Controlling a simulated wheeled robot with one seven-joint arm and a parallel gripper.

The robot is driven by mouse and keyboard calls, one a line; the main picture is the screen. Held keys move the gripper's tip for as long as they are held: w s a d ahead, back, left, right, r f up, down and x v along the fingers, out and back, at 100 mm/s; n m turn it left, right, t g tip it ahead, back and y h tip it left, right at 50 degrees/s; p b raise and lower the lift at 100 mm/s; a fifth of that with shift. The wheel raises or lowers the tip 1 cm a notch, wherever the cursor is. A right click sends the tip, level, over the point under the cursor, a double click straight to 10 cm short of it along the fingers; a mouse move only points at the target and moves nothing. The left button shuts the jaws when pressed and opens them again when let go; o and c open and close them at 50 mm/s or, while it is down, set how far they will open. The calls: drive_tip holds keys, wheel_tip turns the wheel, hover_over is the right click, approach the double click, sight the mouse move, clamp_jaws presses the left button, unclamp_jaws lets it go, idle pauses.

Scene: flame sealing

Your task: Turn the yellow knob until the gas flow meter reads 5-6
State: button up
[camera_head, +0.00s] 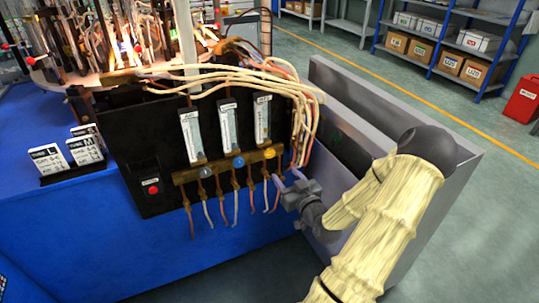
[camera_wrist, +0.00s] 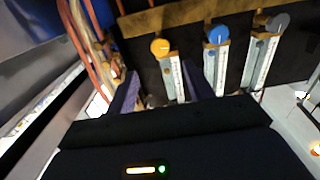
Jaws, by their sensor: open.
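The yellow knob (camera_head: 270,153) is the rightmost of three knobs on a brass bar on the black panel. It also shows in the wrist view (camera_wrist: 159,46), beyond the fingertips. The gas flow meter (camera_head: 263,118) above it is a clear upright tube with a pale scale; its reading is too small to make out. My gripper (camera_head: 287,177) is open and empty, just below and right of the yellow knob. In the wrist view its two purple fingers (camera_wrist: 161,84) stand apart, with the meter between them and the knob slightly farther off. I see no contact with the knob.
A blue knob (camera_head: 238,162) and a grey knob (camera_head: 205,172) sit to the left, each under its own meter. Pale hoses (camera_head: 300,110) hang close to the right of the yellow knob. A red button (camera_head: 153,190) is at the panel's left.

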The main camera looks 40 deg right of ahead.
sight(271, 155)
drive_tip(key=b+x, duration=0.1)
drive_tip(key=x, duration=1.1)
drive_tip(key=shift+w+d, duration=0.1)
drive_tip(key=shift+w, duration=0.3)
drive_tip(key=c, duration=0.9)
drive_tip(key=shift+c, duration=0.2)
